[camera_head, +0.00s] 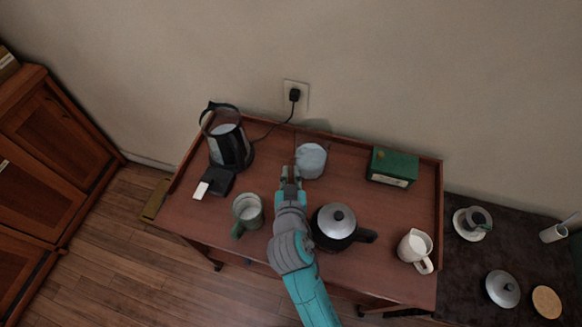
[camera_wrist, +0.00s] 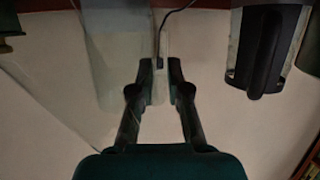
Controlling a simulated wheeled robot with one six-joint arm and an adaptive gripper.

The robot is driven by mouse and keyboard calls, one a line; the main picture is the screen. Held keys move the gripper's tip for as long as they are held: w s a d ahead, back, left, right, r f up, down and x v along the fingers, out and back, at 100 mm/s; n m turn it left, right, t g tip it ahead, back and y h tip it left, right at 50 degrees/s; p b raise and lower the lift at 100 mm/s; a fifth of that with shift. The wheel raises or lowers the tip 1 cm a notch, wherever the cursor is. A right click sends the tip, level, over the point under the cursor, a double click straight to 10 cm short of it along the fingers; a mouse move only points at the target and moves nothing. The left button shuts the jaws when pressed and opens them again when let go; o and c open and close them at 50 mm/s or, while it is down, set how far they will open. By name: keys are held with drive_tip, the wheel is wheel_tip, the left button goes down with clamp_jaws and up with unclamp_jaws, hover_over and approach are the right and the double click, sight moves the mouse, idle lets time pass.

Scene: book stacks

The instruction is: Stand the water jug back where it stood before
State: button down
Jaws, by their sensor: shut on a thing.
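The water jug (camera_head: 311,160) is clear glass with pale contents, near the back edge of the wooden table, in the middle. It also shows in the wrist view (camera_wrist: 108,65) as a large transparent shape left of the fingers. My gripper (camera_head: 291,176) is beside the jug's left front side. In the wrist view my gripper (camera_wrist: 160,88) has its fingers close together on a clear upright part that looks like the jug's handle. The jug looks upright. I cannot tell whether its base touches the table.
On the table (camera_head: 350,268) are a kettle (camera_head: 229,147), a black box (camera_head: 214,181), a mug (camera_head: 247,209), a teapot (camera_head: 335,222), a white pitcher (camera_head: 413,245) and a green box (camera_head: 393,166). A raised rim and wall bound the back. Bare wood lies between jug and green box.

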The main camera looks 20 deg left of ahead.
drive_tip(key=w, duration=0.3)
drive_tip(key=shift+a, duration=0.35)
drive_tip(key=shift+s+f, duration=0.1)
drive_tip(key=shift+f, duration=0.4)
drive_tip(key=c, duration=1.1)
unclamp_jaws()
drive_tip(key=shift+f, duration=0.15)
drive_tip(key=shift+c, duration=0.2)
drive_tip(key=shift+s, duration=0.1)
drive_tip(key=v, duration=1.2)
drive_tip(key=shift+d, duration=0.1)
